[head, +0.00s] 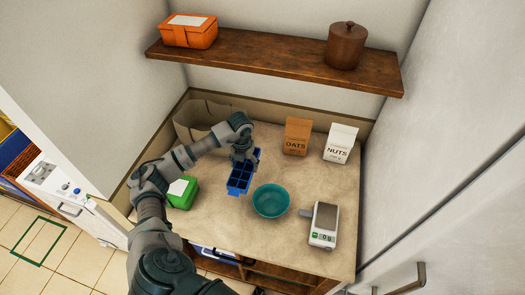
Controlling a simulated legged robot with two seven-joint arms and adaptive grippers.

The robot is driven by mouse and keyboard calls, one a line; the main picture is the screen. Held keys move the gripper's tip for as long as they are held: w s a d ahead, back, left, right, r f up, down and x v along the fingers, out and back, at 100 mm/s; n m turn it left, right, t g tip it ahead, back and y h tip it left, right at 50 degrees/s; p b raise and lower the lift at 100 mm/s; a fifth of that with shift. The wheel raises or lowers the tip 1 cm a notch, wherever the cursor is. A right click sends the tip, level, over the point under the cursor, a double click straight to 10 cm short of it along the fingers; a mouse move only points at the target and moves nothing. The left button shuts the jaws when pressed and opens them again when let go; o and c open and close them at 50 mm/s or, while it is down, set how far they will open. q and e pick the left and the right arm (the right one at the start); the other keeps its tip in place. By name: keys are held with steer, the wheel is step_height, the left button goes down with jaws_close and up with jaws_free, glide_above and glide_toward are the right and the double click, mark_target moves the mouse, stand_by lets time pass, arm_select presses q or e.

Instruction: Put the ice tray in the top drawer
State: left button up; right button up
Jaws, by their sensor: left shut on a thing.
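The blue ice tray (239,181), with square compartments, is on or just above the beige counter, left of the teal bowl. My left gripper (243,163) reaches over the tray's far end and is shut on it. The gripper hides part of that end, and I cannot tell whether the tray is lifted off the counter. Below the counter's front edge, a dark wooden unit (285,278) is partly visible. Blue and white things show there on the left, but I cannot tell which drawer is open. My right gripper is not in view.
The teal bowl (271,201), a kitchen scale (324,225) and a green box (182,193) stand on the counter. OATS (297,137) and NUTS (341,144) cartons stand behind. A wooden shelf (270,55) hangs above, holding an orange box (188,32) and a brown pot (346,46).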

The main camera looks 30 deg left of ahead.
arm_select(q)
steer(key=shift+d+r, duration=0.15)
steer(key=shift+r, duration=0.4)
steer(key=shift+w+d+m, duration=0.1)
steer(key=shift+d+m, duration=0.55)
steer(key=shift+m, duration=0.55)
steer(key=d+r+n, duration=0.1)
steer(key=d+n, duration=0.8)
steer(key=n, duration=0.8)
steer(key=d+r+n, duration=0.1)
steer(key=d+n, duration=0.8)
steer(key=n, duration=0.8)
steer(key=shift+n, duration=0.4)
steer(key=shift+s+d+f, duration=0.1)
steer(key=shift+s, duration=0.1)
